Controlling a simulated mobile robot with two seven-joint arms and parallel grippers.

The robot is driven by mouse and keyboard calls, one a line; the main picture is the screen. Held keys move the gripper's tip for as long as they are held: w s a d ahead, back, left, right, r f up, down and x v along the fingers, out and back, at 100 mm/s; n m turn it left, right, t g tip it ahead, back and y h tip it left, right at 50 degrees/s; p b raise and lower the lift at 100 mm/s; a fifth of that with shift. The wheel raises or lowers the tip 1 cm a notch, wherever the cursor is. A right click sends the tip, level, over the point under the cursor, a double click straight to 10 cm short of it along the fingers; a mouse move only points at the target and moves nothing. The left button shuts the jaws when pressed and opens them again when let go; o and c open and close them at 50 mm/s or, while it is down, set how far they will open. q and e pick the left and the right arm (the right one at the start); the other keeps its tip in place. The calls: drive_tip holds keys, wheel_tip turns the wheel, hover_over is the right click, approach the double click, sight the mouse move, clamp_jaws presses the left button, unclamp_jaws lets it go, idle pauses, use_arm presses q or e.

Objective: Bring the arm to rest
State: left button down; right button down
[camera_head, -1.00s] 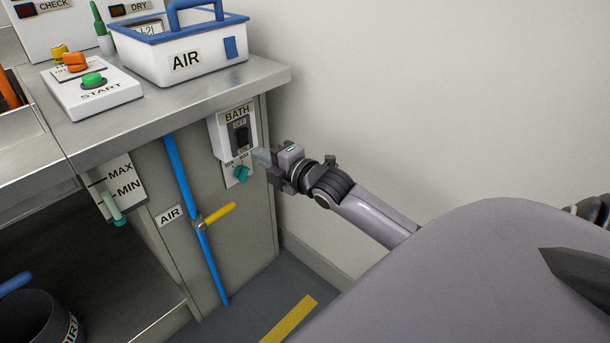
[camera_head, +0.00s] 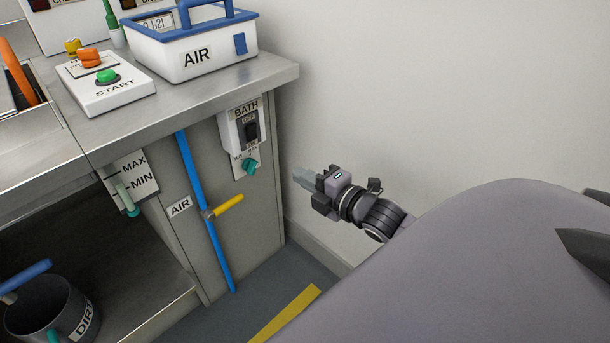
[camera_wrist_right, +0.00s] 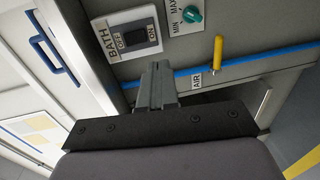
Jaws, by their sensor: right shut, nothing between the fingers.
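My right gripper (camera_head: 306,180) is in the air to the right of the cabinet's side panel, in front of the pale wall. Its fingers are together with nothing between them and point toward the panel. In the right wrist view the shut fingers (camera_wrist_right: 157,84) show below the BATH switch (camera_wrist_right: 130,40), apart from it as far as I can tell. The BATH switch box (camera_head: 243,128) is on the cabinet side, with a teal knob (camera_head: 249,167) under it. My left gripper is not in view.
The steel cabinet (camera_head: 265,205) carries a blue pipe (camera_head: 190,165) with a yellow valve handle (camera_head: 230,204). A DIRT bin (camera_head: 50,310) stands lower left. The wall (camera_head: 420,90) is bare.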

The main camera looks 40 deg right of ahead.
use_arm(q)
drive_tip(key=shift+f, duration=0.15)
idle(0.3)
